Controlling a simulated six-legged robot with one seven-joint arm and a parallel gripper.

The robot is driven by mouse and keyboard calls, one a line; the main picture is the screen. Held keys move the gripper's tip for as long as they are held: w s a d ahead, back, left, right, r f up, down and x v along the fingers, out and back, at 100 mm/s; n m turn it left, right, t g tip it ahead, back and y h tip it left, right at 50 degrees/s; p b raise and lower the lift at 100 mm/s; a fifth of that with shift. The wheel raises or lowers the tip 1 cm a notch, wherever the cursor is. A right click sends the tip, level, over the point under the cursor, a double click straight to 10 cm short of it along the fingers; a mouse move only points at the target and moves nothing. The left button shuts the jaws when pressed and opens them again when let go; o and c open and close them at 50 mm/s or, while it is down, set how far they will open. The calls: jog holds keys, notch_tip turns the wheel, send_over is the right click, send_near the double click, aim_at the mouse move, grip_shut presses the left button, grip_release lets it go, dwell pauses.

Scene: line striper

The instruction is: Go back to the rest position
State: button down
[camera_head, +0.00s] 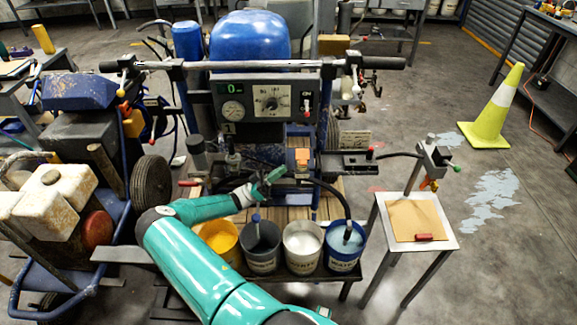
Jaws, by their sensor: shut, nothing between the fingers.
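My teal arm reaches up from the bottom of the head view over the row of buckets. My gripper (268,180) is at its far end, shut and empty, just in front of the line striper's lower body. The line striper (262,95) has a control panel (265,101) with a gauge, a dial and a green display, below a wide handlebar (250,65). My forearm hides part of the bench and some of the striper's lower left parts.
Several buckets stand close below my gripper: yellow (222,239), grey (261,249), white (302,247) and blue (343,247). A hose arches into the blue one. A small table (450,241) stands right. A second machine (80,180) crowds the left. A yellow-green cone (492,112) stands on open floor.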

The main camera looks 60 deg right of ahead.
jog(key=shift+v, duration=0.8)
jog(key=shift+r, duration=0.1)
jog(key=w+a+r+n+t+y, duration=0.2)
jog(key=a+r+n+t+y, duration=0.5)
jog(key=a, duration=0.5)
jog(key=w+a+r+n+t+y, duration=0.4)
jog(key=a+r+t, duration=0.35)
jog(key=a, duration=0.55)
jog(key=s+a+r+n+t+y, duration=0.1)
jog(key=s+a+r+n+t, duration=0.1)
jog(key=a, duration=0.5)
jog(key=s+a+r+n+t+y, duration=0.2)
jog(key=s+a+r+n+t, duration=0.1)
jog(key=a+r+n+t, duration=0.2)
jog(key=s+a+r+n+t+y, duration=0.1)
jog(key=s+a+r+n+t, duration=0.2)
jog(key=a+r+n, duration=0.3)
jog(key=a+r+t, duration=0.1)
jog(key=a, duration=0.4)
jog(key=shift+s+a+r+n+y, duration=0.2)
jog(key=shift+n+y, duration=0.1)
jog(key=shift+n, duration=0.1)
